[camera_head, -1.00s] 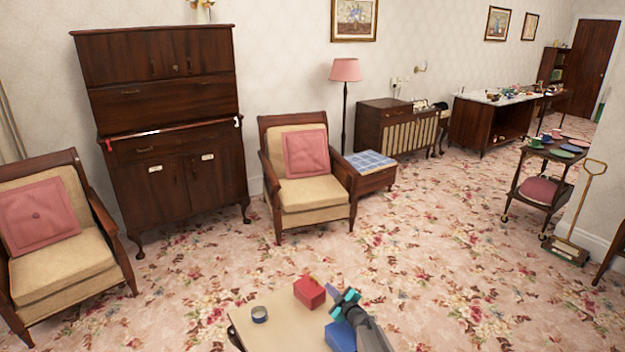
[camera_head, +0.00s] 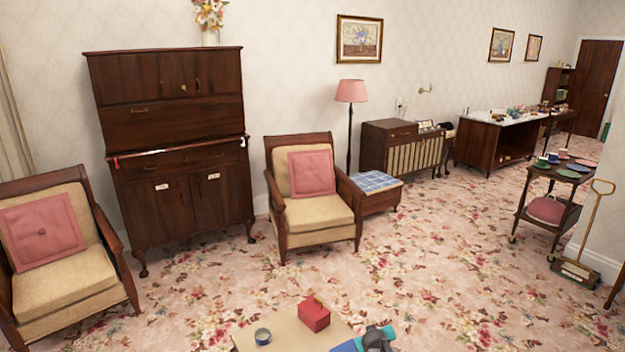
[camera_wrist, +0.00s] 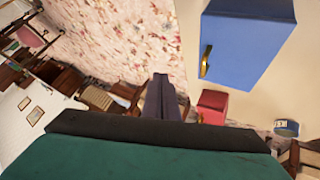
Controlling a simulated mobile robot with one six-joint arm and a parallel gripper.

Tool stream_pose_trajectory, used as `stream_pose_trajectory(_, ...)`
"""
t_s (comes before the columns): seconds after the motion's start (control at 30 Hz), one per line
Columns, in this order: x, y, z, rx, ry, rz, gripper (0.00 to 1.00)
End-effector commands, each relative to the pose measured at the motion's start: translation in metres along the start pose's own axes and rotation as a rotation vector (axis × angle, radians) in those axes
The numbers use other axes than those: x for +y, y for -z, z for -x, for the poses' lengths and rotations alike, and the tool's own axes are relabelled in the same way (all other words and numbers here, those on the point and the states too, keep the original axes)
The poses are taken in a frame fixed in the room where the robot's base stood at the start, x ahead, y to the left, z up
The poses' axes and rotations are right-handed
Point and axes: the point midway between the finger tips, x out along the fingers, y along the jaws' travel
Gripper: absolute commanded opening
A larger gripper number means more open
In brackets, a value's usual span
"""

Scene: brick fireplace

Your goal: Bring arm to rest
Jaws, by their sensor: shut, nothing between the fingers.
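My gripper (camera_head: 378,338) is at the bottom edge of the head view, over the near table, and partly cut off. In the wrist view its dark fingers (camera_wrist: 161,98) are together with nothing between them. A blue box (camera_wrist: 243,45) with a brass-coloured clasp is apart from the fingers in the wrist view. In the head view the gripper hides much of the blue box.
The cream table (camera_head: 282,336) also holds a red box (camera_head: 314,315) and a small round tin (camera_head: 262,336). Beyond it is open floral carpet (camera_head: 420,250). Armchairs, a dark cabinet (camera_head: 178,130) and a trolley (camera_head: 545,190) stand farther off.

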Motion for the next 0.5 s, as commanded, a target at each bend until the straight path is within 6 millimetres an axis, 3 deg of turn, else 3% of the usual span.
stream_pose_trajectory(0.27,-0.013,-0.062,0.063,-0.258,0.07,-0.122,0.0)
stream_pose_trajectory(0.5,-0.038,-0.109,0.125,-0.471,0.169,-0.201,0.0)
